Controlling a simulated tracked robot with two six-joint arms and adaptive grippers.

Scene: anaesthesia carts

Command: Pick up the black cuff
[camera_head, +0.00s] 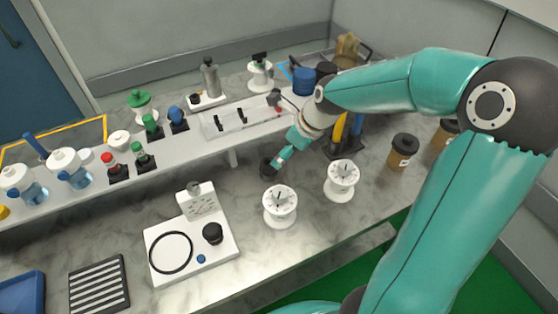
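The fingers are small and partly hidden by the wrist. My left gripper is not in view.
Two white spools (280,216) (342,188) stand close in front of the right gripper. A white board (192,262) with a black ring and black knob lies at front left. Brown cups (402,152) stand at right. The raised shelf (238,146) holds several bottles and fittings.

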